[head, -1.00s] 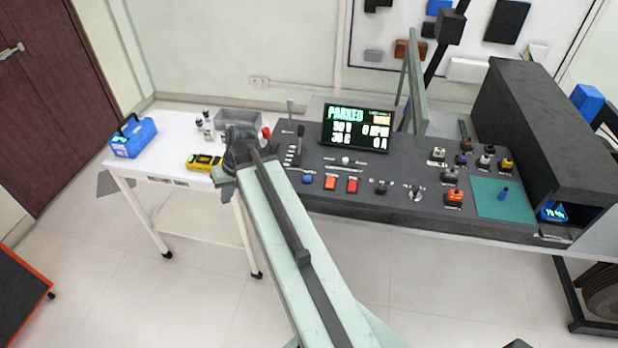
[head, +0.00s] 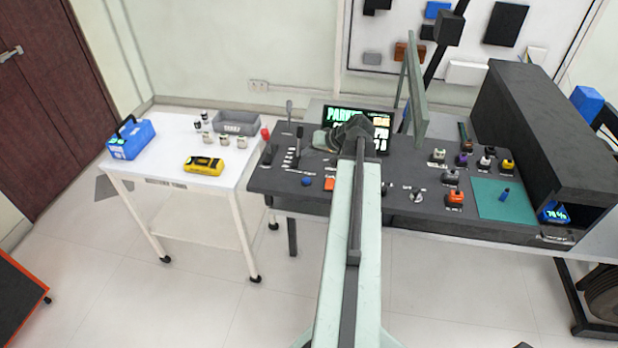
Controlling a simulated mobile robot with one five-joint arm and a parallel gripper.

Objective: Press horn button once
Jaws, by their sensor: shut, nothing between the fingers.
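A dark control console (head: 400,225) carries several buttons and levers with labels too small to read. A blue round button (head: 307,181) sits at its front left edge. An orange button (head: 329,184) is just right of it. I cannot tell from the labels which one is the horn button. My gripper (head: 328,140) is shut and empty, above the console in front of the display (head: 344,113), up and right of the blue button. My arm hides the red button and part of the console's middle.
Levers (head: 297,150) stand at the console's left. Several coloured connectors (head: 461,159) and a green mat (head: 503,201) lie at the right. An upright panel (head: 416,90) rises behind. A white cart (head: 175,147) on the left holds a blue box, a yellow meter and a grey bin.

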